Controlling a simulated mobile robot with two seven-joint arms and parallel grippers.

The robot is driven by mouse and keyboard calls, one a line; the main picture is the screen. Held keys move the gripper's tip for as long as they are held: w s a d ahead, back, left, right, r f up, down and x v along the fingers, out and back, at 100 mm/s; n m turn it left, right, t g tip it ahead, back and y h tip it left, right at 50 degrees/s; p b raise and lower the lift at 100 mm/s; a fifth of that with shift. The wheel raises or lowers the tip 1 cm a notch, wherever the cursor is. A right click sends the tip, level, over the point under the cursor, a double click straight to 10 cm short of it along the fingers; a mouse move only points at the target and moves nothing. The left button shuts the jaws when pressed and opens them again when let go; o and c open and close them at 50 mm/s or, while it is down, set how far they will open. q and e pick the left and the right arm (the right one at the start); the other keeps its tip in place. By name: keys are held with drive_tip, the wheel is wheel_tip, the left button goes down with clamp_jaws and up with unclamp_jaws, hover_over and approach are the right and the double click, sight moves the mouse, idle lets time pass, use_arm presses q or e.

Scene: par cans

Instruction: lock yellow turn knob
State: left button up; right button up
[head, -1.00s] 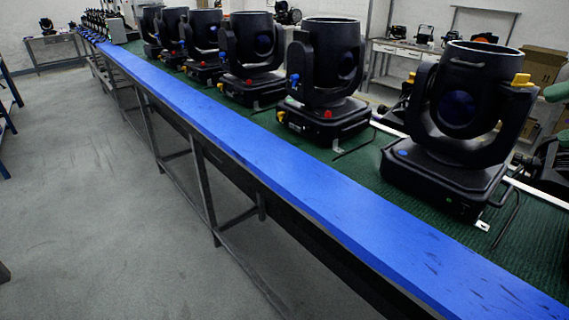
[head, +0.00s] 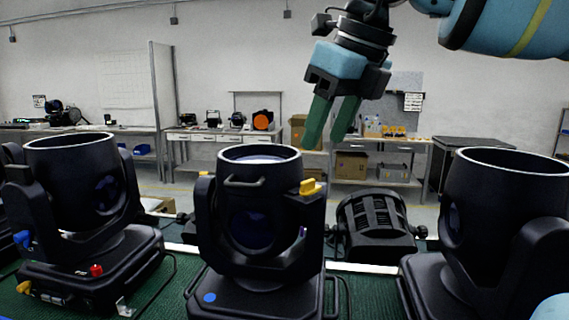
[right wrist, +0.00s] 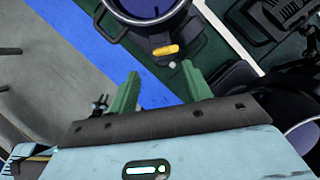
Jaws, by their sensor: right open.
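The yellow turn knob (head: 309,187) sits on the upper right of the middle black par can (head: 250,265), just below its open drum. The knob also shows in the right wrist view (right wrist: 166,50), beyond and roughly between the fingertips. My right gripper (head: 325,138) hangs from the upper right with green fingers pointing down. It is open and empty, above the knob and apart from it. Its fingers (right wrist: 160,70) also show spread in the right wrist view. My left gripper is not in view.
Black par cans stand to the left (head: 85,210) and right (head: 500,225) on the green mat (head: 165,295). A smaller black ribbed fixture (head: 376,225) lies behind the middle can. Tables with equipment and boxes stand along the back wall.

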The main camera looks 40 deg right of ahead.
sight(310, 183)
drive_tip(key=shift+s+x, duration=0.15)
drive_tip(key=shift+x, duration=1.75)
drive_tip(key=shift+s+x, duration=0.1)
drive_tip(key=shift+x, duration=1.75)
drive_tip(key=shift+d+f, duration=0.1)
drive_tip(key=c, duration=1)
